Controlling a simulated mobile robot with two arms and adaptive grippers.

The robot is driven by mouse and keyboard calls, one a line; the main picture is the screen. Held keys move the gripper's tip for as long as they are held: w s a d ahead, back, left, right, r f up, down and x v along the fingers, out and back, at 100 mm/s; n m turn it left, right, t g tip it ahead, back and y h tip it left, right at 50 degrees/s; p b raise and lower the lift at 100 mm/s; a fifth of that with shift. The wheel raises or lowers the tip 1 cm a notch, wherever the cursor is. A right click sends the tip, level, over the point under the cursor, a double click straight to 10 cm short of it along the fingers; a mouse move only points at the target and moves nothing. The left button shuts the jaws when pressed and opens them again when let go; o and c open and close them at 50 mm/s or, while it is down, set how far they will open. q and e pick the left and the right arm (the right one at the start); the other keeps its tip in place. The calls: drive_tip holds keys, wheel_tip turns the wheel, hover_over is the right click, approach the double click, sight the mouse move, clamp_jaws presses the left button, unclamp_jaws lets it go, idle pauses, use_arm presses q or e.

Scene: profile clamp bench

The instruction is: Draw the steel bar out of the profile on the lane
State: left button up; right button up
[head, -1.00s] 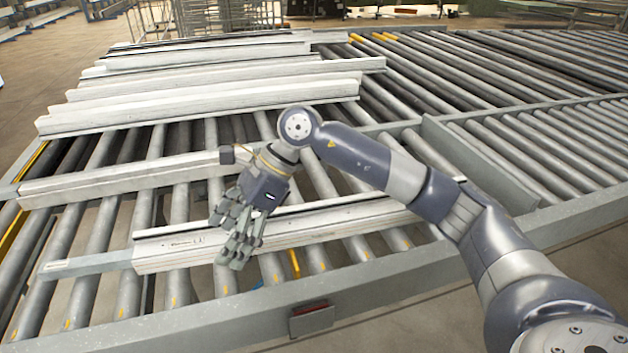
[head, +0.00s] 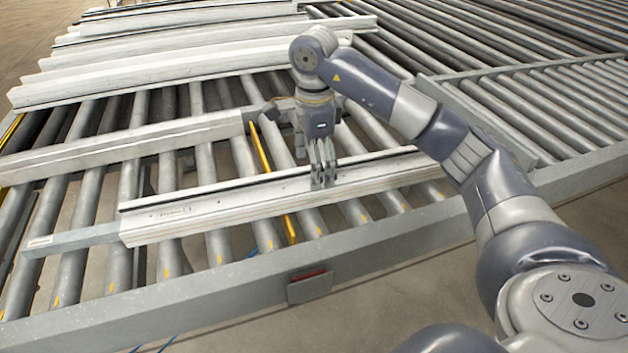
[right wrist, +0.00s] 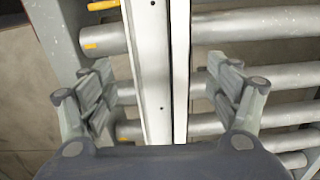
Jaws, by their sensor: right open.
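The white profile (head: 215,207) lies across the rollers of the near lane. The grey steel bar (head: 72,239) sticks out of its left end, and the rest of the bar is hidden inside. My right gripper (head: 323,178) points down over the profile, right of its middle. In the right wrist view the open right gripper (right wrist: 162,104) has fingers on both sides of the profile (right wrist: 153,75), with gaps between. The bar does not show there. My left gripper is not in view.
Another profile (head: 125,151) lies behind on the rollers, with several more (head: 190,67) stacked beyond. A yellow strip (head: 260,148) runs between rollers. The lane's front rail (head: 200,288) carries a small red-marked box (head: 310,284). Bare rollers lie to the right.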

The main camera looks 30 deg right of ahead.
wheel_tip(320, 180, down, 4)
drive_tip(key=shift+p, duration=0.55)
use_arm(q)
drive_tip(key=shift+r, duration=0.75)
use_arm(e)
drive_tip(key=shift+f, duration=0.65)
clamp_jaws()
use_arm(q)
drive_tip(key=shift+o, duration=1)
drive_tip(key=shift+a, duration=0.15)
